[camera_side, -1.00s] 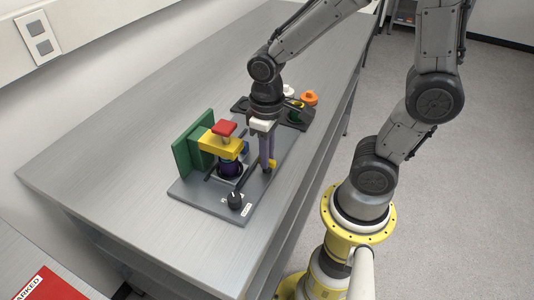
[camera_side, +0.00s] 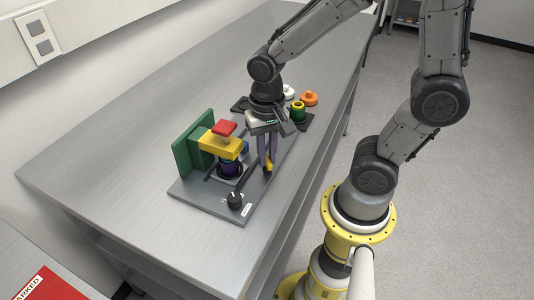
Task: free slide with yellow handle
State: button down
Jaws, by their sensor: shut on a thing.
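The interferometer stands on a dark grey base plate (camera_side: 222,207) on the metal bench. My gripper (camera_side: 267,168) points down at the plate's right side, its purple-grey fingers shut on the small yellow handle (camera_side: 269,168) low over the plate. The handle is partly hidden by the fingers. The slide it belongs to cannot be made out clearly. To the left a yellow arm (camera_side: 213,144) with a red top block (camera_side: 224,128) reaches out from a green upright plate (camera_side: 185,157), above a dark purple round part (camera_side: 229,170).
A black knob (camera_side: 235,199) stands at the plate's front corner. Behind my gripper, a dark tray (camera_side: 303,123) holds a green-and-yellow ring piece (camera_side: 299,111), an orange piece (camera_side: 309,98) and a white piece (camera_side: 289,92). The bench (camera_side: 110,160) is clear at left.

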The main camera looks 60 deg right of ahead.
aim_at(267, 159)
jog(key=m, duration=0.4)
jog(key=shift+m, duration=2.2)
jog(key=shift+r, duration=0.1)
jog(key=c, duration=0.9)
grip_release()
jog(key=shift+o, duration=0.2)
notch_tip(267, 159, up, 14)
